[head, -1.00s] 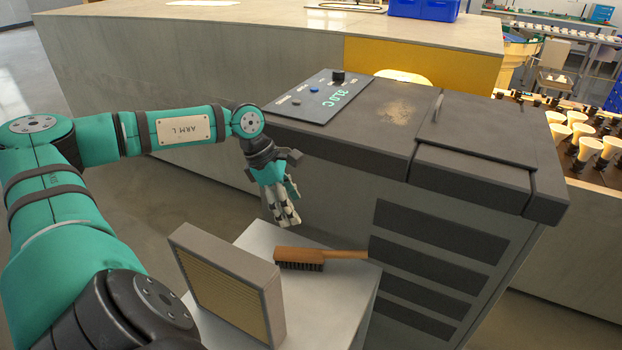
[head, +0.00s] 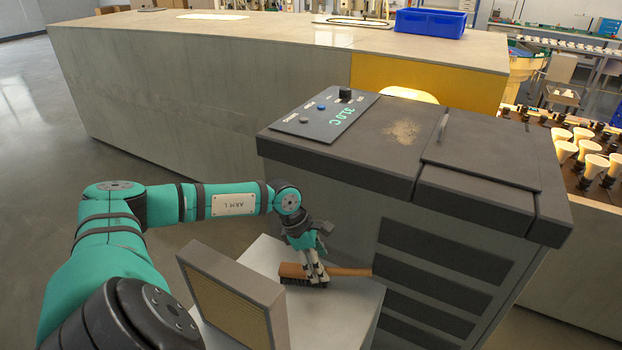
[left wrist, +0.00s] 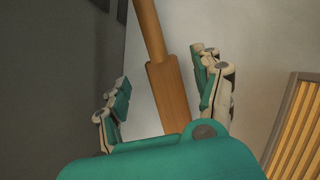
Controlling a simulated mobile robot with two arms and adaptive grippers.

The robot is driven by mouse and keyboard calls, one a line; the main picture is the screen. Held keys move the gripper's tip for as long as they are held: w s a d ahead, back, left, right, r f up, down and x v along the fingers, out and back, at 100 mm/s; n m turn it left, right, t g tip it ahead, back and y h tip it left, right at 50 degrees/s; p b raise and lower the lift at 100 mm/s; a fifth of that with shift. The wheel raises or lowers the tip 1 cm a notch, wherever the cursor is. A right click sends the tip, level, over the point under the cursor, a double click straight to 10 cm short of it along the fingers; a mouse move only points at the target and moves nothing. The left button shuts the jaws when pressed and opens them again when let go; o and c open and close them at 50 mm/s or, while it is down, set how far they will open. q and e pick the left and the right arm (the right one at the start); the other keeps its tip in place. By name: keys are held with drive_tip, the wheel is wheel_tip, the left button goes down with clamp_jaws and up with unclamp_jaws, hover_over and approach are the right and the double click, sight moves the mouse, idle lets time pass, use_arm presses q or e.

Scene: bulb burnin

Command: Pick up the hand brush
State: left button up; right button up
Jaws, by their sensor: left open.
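The hand brush (head: 294,271) has a brown wooden back and handle and dark bristles. It lies bristles down on a pale stand (head: 345,310), its handle pointing right toward the dark grey cabinet. My left gripper (head: 318,280) is open and lowered over the brush, near where the block meets the handle. In the left wrist view the brush (left wrist: 169,92) runs between the spread fingers of my left gripper (left wrist: 162,100), with a gap on each side. Whether the fingertips touch the stand cannot be told. My right gripper is not in view.
A grey-framed filter panel (head: 236,296) stands upright on the stand, left of the brush. The dark cabinet (head: 330,155) with vents and a control panel rises close on the right. A long grey counter (head: 200,90) holds a blue bin (head: 430,23).

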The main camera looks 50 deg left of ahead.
use_arm(q)
drive_tip(key=x, duration=0.4)
drive_tip(key=shift+d+p, duration=0.15)
drive_tip(key=shift+p, duration=0.25)
drive_tip(key=c, duration=1.3)
drive_tip(key=shift+r, duration=0.1)
drive_tip(key=shift+c, duration=0.2)
wheel_tip(320, 180, up, 10)
drive_tip(key=shift+f+b, duration=0.1)
drive_tip(key=shift+b, duration=0.8)
